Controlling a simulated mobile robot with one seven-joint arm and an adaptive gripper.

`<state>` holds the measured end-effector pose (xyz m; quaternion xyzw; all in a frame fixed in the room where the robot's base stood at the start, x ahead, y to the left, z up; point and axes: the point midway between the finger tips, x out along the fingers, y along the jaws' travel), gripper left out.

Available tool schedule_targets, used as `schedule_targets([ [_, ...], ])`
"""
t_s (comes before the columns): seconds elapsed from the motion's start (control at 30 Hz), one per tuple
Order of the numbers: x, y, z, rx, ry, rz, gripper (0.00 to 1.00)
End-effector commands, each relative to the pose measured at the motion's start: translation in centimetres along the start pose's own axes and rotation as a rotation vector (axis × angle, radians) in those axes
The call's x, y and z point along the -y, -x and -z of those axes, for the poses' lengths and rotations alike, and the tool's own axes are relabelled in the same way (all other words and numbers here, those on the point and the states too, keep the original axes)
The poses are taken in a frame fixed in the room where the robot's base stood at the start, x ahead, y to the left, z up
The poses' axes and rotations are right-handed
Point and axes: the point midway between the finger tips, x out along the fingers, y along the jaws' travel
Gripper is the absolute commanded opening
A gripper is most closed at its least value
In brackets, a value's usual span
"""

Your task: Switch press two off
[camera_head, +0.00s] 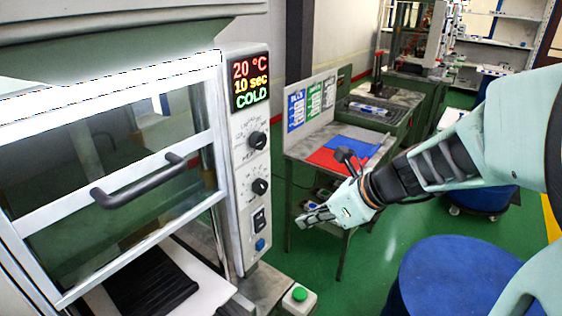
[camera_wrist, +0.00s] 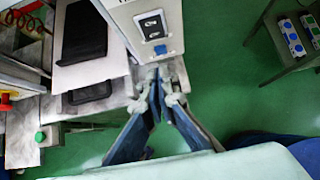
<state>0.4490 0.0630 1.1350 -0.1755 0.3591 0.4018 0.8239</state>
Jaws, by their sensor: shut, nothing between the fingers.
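A press (camera_head: 232,160) with a glass front door stands at the left in the head view; no number shows on it. Its lit display (camera_head: 250,81) reads 20 °C, 10 sec, COLD. Below two black knobs, a black rocker switch (camera_head: 259,220) sits above a blue button (camera_head: 260,244). In the wrist view the switch (camera_wrist: 152,26) and blue button (camera_wrist: 160,49) lie just beyond the fingertips. The rocker's position is too small to tell. My gripper (camera_head: 308,218) is shut and empty, right of the panel; it shows in the wrist view (camera_wrist: 159,76), apparently apart from the panel.
A green push button (camera_head: 300,293) sits on a box below the panel. A side table with red (camera_head: 338,162) and blue (camera_head: 352,145) sheets stands behind my gripper. A blue drum (camera_head: 455,280) is at the lower right. Green floor lies between.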

Motion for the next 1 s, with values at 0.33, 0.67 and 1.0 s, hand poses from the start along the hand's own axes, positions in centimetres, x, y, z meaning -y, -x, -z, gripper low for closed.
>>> schedule_targets([
  [0.33,-0.1,-5.7,0.4,0.000,0.001,-0.002,0.00],
  [0.67,-0.1,-10.4,-0.7,0.000,0.003,-0.003,0.00],
  [1.0,0.0,-12.3,-2.5,0.000,0.000,-0.001,0.00],
])
